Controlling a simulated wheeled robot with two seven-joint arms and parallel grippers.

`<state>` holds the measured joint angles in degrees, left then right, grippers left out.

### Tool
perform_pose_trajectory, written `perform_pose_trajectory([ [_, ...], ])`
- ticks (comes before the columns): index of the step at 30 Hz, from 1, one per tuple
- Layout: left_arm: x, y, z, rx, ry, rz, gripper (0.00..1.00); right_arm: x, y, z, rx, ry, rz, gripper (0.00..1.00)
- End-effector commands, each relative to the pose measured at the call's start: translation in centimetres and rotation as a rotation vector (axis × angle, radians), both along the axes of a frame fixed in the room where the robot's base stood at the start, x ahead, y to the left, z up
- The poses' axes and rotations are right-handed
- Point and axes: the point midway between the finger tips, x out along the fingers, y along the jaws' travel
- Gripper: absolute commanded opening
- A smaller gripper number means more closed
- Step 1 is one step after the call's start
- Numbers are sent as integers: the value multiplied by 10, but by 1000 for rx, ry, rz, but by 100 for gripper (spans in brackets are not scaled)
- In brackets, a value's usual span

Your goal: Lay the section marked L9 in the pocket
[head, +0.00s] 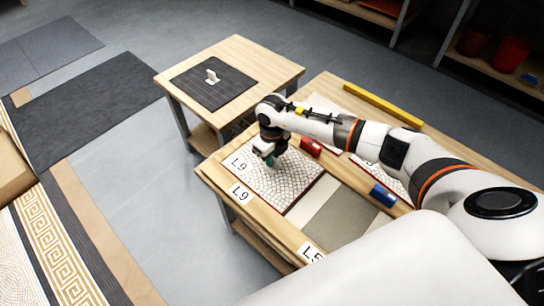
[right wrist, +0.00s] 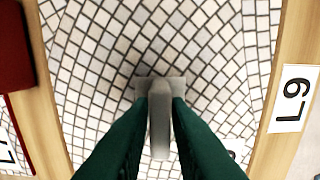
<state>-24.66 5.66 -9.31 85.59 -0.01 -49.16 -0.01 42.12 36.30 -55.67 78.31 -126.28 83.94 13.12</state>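The section marked L9 (head: 290,190) is a whitish mosaic panel with a reddish border. It lies flat at the left end of the near table, with an L9 label on its corner. In the right wrist view its tiles (right wrist: 215,60) fill the middle, and a grey upright handle (right wrist: 160,120) stands on it. My right gripper (right wrist: 158,104) is over the panel, its green fingers close against both sides of the handle. In the head view the gripper (head: 270,160) hides part of the panel. I cannot tell for certain which place is the pocket. My left gripper is not in view.
The near table has an L9 edge label (head: 240,193), a bare grey area (head: 340,222) by an L5 label (head: 311,252), a red block (head: 311,147), a blue block (head: 383,195) and a yellow bar (head: 383,104). A second table (head: 285,75) carries a dark panel (head: 222,92) with a white handle.

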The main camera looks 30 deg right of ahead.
Motion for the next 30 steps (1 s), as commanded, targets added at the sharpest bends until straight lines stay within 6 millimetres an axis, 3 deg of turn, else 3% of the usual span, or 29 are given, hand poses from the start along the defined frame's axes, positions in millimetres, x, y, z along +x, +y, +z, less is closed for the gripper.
perform_pose_trajectory([
  [3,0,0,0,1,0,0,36,0,0,0,0,0,0,33],
  [14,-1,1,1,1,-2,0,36,0,0,5,0,-1,0,33],
  [30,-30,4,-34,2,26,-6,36,1,-1,107,0,-2,0,33],
])
